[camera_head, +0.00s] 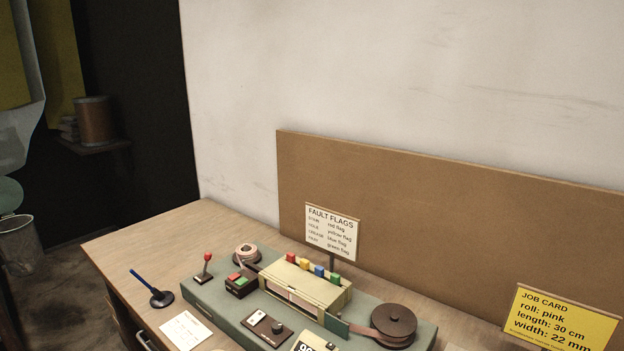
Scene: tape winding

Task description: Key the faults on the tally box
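I cannot tell for certain which thing is the tally box. A pale box with dark digits (317,342) is cut off by the bottom edge, and its keys, if any, are out of view. A cream housing (305,286) carries red (291,258), yellow (305,264), blue (319,270) and green (335,279) blocks on top. A FAULT FLAGS sign (332,231) behind it lists red, yellow, blue and green flags; its left column is too small to read surely. Neither gripper is in view.
A green base (228,318) bears a pink roll (246,254), a dark reel (394,322), a red-green button box (241,283) and a knob panel (267,328). A red-topped lever (206,267), blue stick (150,286), paper (186,331) and yellow JOB CARD (562,319) are around it.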

